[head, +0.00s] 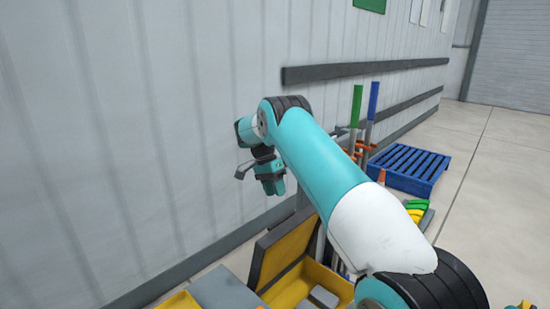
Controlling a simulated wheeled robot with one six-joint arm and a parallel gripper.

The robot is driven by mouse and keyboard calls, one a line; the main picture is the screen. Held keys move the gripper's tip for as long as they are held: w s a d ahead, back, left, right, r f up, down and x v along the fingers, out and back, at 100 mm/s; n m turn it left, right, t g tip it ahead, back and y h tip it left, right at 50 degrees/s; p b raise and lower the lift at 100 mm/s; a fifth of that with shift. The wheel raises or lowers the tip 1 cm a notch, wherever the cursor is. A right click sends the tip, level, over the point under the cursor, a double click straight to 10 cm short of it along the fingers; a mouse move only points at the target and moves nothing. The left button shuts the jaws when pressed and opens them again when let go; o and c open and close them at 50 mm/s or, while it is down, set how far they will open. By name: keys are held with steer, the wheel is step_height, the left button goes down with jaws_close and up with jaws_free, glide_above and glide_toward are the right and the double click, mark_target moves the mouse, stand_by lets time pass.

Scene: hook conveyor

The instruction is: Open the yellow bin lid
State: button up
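A yellow bin (335,283) stands at the bottom centre, cut off by the picture's lower edge. Its top is at least partly open, and grey items show inside. A dark-yellow panel (283,248), which looks like its lid, stands raised and tilted along the bin's back left side. My arm reaches across from the lower right and hides part of the bin's right side. My gripper (243,172) is in front of the wall, above and left of the raised panel and apart from it.
A grey flat piece (224,289) and another yellow part (178,301) lie left of the bin. Behind my arm stand a green-topped post (356,105) and a blue-topped post (373,100). A blue pallet (409,168) lies on the floor at right. The wall is close at left.

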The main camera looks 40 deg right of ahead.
step_height(320, 180, up, 10)
steer(key=p, duration=0.6)
steer(key=shift+f+p, duration=0.2)
steer(key=shift+p, duration=0.1)
